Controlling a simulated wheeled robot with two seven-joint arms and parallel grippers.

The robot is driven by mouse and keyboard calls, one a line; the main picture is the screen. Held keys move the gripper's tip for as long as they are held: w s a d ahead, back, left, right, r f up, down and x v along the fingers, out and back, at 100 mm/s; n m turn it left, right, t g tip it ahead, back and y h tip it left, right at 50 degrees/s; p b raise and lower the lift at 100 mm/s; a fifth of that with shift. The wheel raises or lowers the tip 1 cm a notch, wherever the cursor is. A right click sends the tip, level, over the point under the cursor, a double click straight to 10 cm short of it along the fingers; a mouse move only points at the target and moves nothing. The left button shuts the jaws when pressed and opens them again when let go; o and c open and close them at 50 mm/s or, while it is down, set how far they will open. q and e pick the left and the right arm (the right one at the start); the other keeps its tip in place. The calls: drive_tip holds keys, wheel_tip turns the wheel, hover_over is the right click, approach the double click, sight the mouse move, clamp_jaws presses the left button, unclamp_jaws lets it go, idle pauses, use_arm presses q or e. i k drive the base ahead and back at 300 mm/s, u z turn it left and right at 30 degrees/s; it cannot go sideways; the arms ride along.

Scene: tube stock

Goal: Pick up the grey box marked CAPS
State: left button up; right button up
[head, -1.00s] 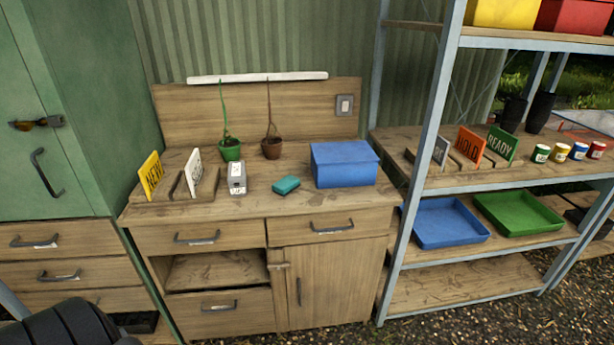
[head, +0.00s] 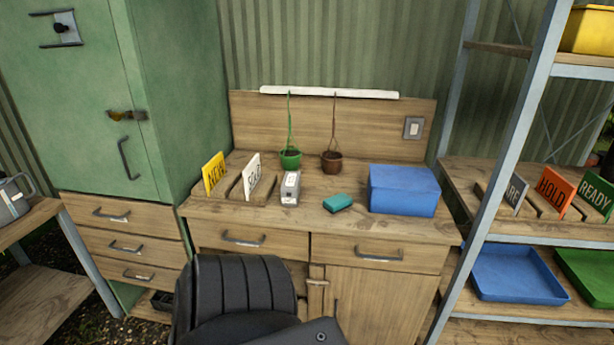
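A small grey box (head: 290,188) stands on the wooden workbench (head: 330,228), just right of the two upright sign cards. It has a pale label on its front end, too small to read, so I cannot confirm the word CAPS. Nothing covers the box. Neither of my grippers shows in the head view.
Left of the box are a yellow card (head: 214,174) and a white card (head: 252,175). Right of it are a teal block (head: 338,202) and a blue box (head: 404,190). A shelf rack (head: 517,150) is at the right.

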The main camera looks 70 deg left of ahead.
sight(290, 185)
drive_tip(key=i, duration=1.05)
drive_tip(key=u, duration=1.7)
